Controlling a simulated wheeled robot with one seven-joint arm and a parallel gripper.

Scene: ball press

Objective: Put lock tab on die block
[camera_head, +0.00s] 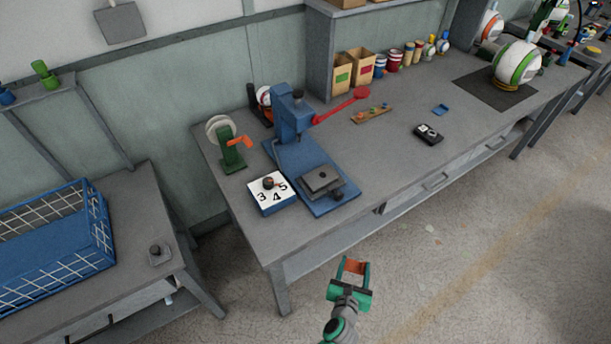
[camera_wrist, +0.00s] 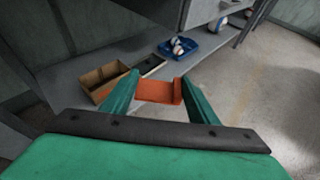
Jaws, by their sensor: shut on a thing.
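My gripper (camera_head: 351,279) is shut on an orange bent tab, which I take as the lock tab (camera_head: 356,267). The gripper is in front of the bench's front edge, over the floor. In the wrist view the lock tab (camera_wrist: 158,91) spans the gap between the two green fingertips. The likely die block (camera_head: 321,179) is a grey block with a dark hole on top, at the front of the blue press base (camera_head: 291,160). My gripper is well apart from it, nearer the camera.
A white-topped box with 3, 4, 5 (camera_head: 270,191) stands left of the die block. A green stand with an orange part (camera_head: 231,152) is behind it. A red lever (camera_head: 340,107) reaches right from the press. Below the bench are a brown box (camera_wrist: 102,84) and blue tray (camera_wrist: 196,46).

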